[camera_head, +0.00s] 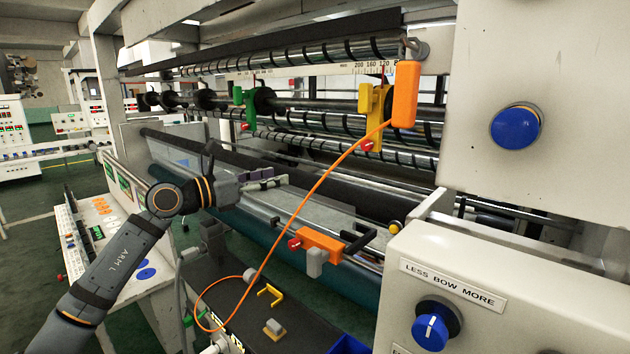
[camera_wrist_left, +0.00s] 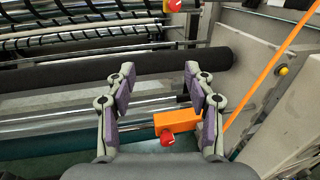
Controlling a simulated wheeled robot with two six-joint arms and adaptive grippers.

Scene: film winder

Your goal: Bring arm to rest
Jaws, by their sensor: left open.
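My left arm comes in from the left in the head view. Its gripper (camera_head: 264,184) points right, in front of the film winder's rollers. In the left wrist view the two fingers of the left gripper (camera_wrist_left: 160,90) stand apart with nothing between the tips. The dark roller (camera_wrist_left: 160,65) lies beyond them. An orange block with a red knob (camera_wrist_left: 176,122) shows between and behind the fingers, close to the right finger in the picture. The same orange block (camera_head: 322,245) sits on the lower bar in the head view. My right gripper is not in view.
An orange pendant (camera_head: 405,95) hangs at upper right, its orange cable (camera_head: 318,190) looping down to the dark bench (camera_head: 290,335). Green (camera_head: 246,108) and yellow (camera_head: 372,112) holders sit on the upper bar. A white panel with a blue knob (camera_head: 430,328) stands at right. A control console (camera_head: 125,235) lies beneath my arm.

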